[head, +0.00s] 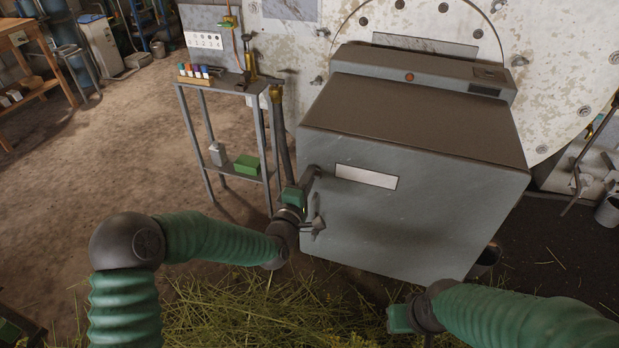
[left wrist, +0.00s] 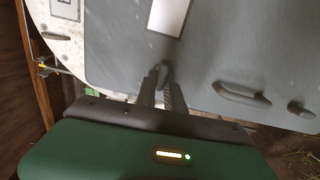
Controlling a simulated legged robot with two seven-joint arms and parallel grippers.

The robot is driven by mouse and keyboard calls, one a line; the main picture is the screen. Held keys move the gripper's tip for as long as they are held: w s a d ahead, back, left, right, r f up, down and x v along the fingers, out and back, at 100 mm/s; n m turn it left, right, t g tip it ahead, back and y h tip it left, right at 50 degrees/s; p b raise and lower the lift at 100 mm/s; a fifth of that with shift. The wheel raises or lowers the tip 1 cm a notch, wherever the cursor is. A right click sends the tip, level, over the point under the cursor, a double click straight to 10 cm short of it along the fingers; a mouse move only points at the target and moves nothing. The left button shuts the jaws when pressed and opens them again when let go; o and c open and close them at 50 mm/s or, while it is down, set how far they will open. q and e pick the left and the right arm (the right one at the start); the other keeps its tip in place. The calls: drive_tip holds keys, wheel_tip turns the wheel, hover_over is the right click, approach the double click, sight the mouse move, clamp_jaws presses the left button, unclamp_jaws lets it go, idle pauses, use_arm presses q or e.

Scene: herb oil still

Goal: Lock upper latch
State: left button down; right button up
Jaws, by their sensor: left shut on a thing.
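The grey cabinet door (head: 375,225) with a pale label plate (head: 366,177) faces me in the head view. My left gripper (head: 312,172) is at the door's upper left edge. In the left wrist view my left gripper (left wrist: 161,82) is shut on the upper latch (left wrist: 160,67), a small dark piece at the door face mostly hidden by the fingers. A bar handle (left wrist: 241,95) and a second, lower latch (left wrist: 300,108) lie to its right there. My right gripper (head: 408,318) is low in the head view; its fingers are hidden.
Cut green herbs (head: 250,310) lie below the cabinet. A metal stand (head: 225,88) with small coloured bottles is close to its left. A large pale riveted drum (head: 560,60) rises behind. The floor (head: 90,150) at left is open.

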use_arm(q)
drive_tip(key=shift+a+f, duration=0.1)
drive_tip(key=shift+a, duration=0.05)
drive_tip(key=c, duration=1.5)
unclamp_jaws()
drive_tip(key=shift+w+f, duration=0.1)
drive_tip(key=shift+w, duration=0.05)
drive_tip(key=shift+o, duration=0.2)
drive_tip(key=p+v, duration=0.1)
drive_tip(key=v, duration=1.6)
